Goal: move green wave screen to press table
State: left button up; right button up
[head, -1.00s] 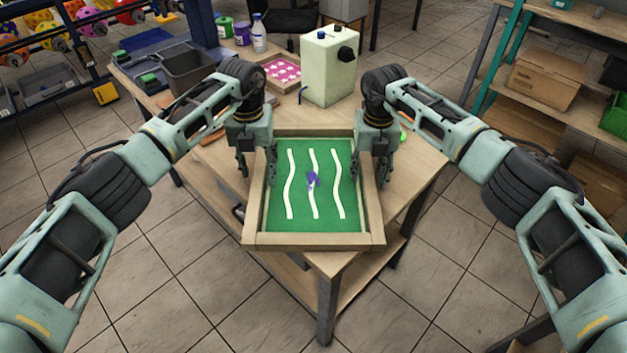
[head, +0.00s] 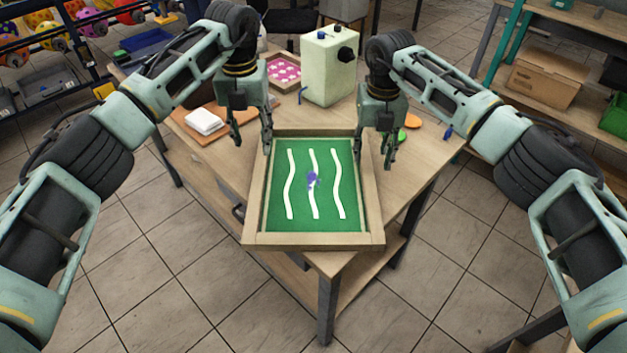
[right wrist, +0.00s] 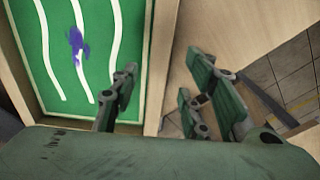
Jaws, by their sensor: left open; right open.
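The green wave screen (head: 312,215) is a wooden frame around a green panel with three white wavy stripes and a purple blot. It lies flat on the wooden press table (head: 215,165), its near edge by the table's front corner. My left gripper (head: 252,145) is open and empty, above the frame's far left corner. My right gripper (head: 375,158) is open, above the frame's right side near the far corner. In the right wrist view the screen's right rail (right wrist: 162,60) lies between the open fingers (right wrist: 165,100), below them; no grip on it shows.
A pale green box machine (head: 328,75) stands behind the screen. A pink patterned screen (head: 284,72) lies behind my left gripper. A white cloth stack (head: 204,121) sits at the left. Orange and green discs (head: 412,121) lie at the right. Shelves with boxes (head: 545,78) stand farther right.

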notch_tip(320, 180, up, 6)
jog(key=shift+f, duration=0.25)
dwell(0.4)
